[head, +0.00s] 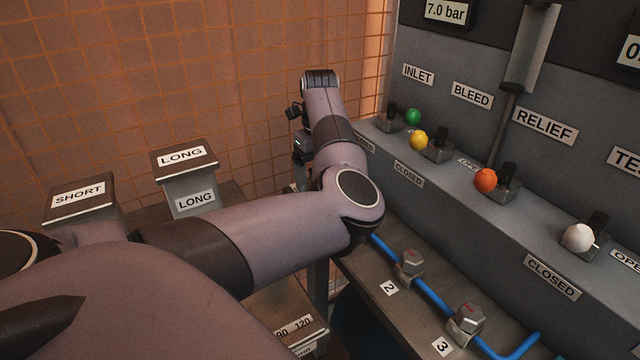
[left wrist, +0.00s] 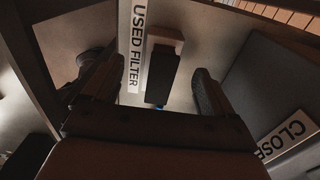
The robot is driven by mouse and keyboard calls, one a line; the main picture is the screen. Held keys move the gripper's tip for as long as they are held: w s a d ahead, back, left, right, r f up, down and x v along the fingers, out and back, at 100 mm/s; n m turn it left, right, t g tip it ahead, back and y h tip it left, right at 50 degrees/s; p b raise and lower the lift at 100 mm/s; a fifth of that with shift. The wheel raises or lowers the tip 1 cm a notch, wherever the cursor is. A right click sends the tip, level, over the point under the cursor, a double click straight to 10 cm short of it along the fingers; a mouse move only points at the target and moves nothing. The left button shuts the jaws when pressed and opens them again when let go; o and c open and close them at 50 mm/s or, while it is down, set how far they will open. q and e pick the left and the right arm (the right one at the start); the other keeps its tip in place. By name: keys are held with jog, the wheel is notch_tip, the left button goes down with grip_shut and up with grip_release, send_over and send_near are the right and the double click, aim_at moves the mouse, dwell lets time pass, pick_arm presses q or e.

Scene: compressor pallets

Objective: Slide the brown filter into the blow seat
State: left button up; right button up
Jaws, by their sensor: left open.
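In the left wrist view, a small block with a brown end (left wrist: 168,38) and a dark body stands beside the USED FILTER label (left wrist: 135,45). It looks like the brown filter, but I cannot be sure. My left gripper (left wrist: 154,76) is open, with a finger on either side of the block's dark body and gaps showing. I cannot tell whether the block is at finger depth. In the head view my left arm reaches toward the back wall and hides its fingers. I cannot make out the blow seat. My right gripper is not in view.
A grey valve panel (head: 470,190) with coloured knobs runs along the right. A blue pipe (head: 432,298) with fittings lies on the bench below. SHORT (head: 80,195) and LONG (head: 183,158) stands are at left. A CLOSED label (left wrist: 288,138) is near the right finger.

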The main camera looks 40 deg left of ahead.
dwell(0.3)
pick_arm(q)
grip_shut()
grip_release()
jog(key=shift+r, duration=0.1)
notch_tip(320, 180, up, 7)
dwell(0.4)
jog(key=shift+s, duration=0.15)
